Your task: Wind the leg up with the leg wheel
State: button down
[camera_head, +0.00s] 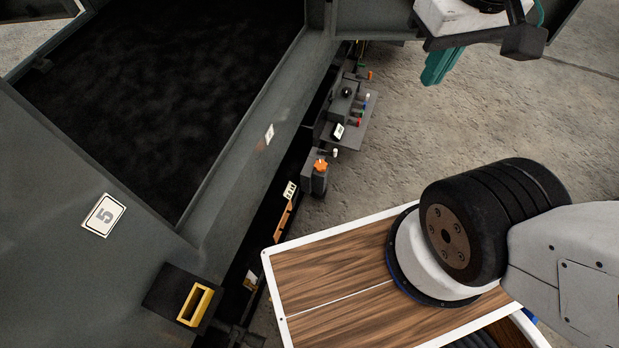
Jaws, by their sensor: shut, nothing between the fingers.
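A small orange star-shaped hand wheel (320,166) sits on a dark grey block at the side of the grey enclosure, near the middle of the view. It is the only wheel-like part I can make out, and I cannot tell for sure that it is the leg wheel. The leg itself cannot be made out. My gripper (440,66), with teal fingers, is at the top right, partly cut off by the picture edge. It is shut and empty, well apart from the orange wheel, up and to its right.
The grey enclosure (235,215) fills the left, with a dark opening. A panel with small coloured knobs (346,92) stands beyond the orange wheel. A yellow-framed slot (195,305) and a "5" label (103,215) are lower left. Bare concrete floor (420,135) lies right of them.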

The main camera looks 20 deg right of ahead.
aim_at(320, 165)
jog(key=z, duration=1.7)
jog(key=i, duration=0.8)
jog(key=u, duration=2.75)
